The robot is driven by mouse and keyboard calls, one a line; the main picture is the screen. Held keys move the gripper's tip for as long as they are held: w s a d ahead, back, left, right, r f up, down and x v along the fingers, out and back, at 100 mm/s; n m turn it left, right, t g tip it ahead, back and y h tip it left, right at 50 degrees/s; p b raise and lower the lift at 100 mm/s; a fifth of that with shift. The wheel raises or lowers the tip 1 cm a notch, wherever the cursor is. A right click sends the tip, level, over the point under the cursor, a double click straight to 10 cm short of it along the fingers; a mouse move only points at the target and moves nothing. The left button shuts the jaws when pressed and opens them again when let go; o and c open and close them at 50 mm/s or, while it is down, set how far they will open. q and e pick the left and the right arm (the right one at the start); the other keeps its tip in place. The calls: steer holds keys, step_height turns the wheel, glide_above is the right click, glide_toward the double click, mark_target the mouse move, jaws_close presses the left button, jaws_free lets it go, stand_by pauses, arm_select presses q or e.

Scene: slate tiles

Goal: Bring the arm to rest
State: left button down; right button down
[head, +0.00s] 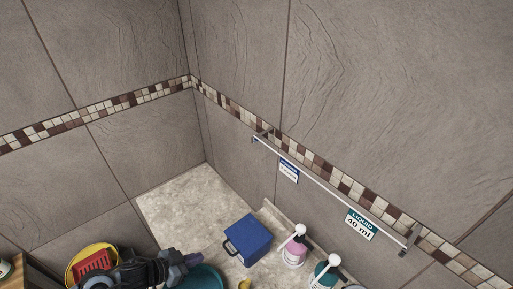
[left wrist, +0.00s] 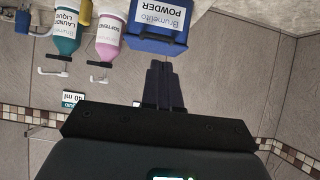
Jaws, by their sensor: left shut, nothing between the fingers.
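My left gripper (head: 192,259) shows at the bottom of the head view, its arm low at the left. In the left wrist view its two dark fingers (left wrist: 163,84) lie together with nothing between them. In the head view the gripper is in front of a teal basin (head: 208,277), hiding part of it. A blue box (head: 249,240) stands to the right of the gripper, apart from it. In the left wrist view the blue box (left wrist: 158,43) carries a POWDER label. My right gripper is not in view.
A pink pump bottle (head: 293,253) and a teal pump bottle (head: 322,278) stand right of the box. A wall rail (head: 330,190) carries two signs, one reading LIQUID 40 ml. A yellow tub (head: 75,265) with a red item is at left. The pale surface (head: 175,210) behind the gripper is clear.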

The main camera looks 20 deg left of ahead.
arm_select(q)
steer(key=s+d+r+n+t+p, duration=0.1)
steer(key=s+d+r+n+p, duration=0.25)
steer(key=d, duration=0.25)
steer(key=s+d+r+n+p, duration=0.2)
steer(key=s+d+r+p, duration=0.15)
steer(key=d, duration=0.35)
steer(key=s+a+r+g+y+p, duration=0.2)
steer(key=s+a+r+g+y, duration=0.2)
steer(key=s, duration=0.7)
steer(key=shift+s+a+r+g+y, duration=0.15)
steer(key=shift+s+a+g+y, duration=0.2)
steer(key=shift+a+g+y, duration=0.8)
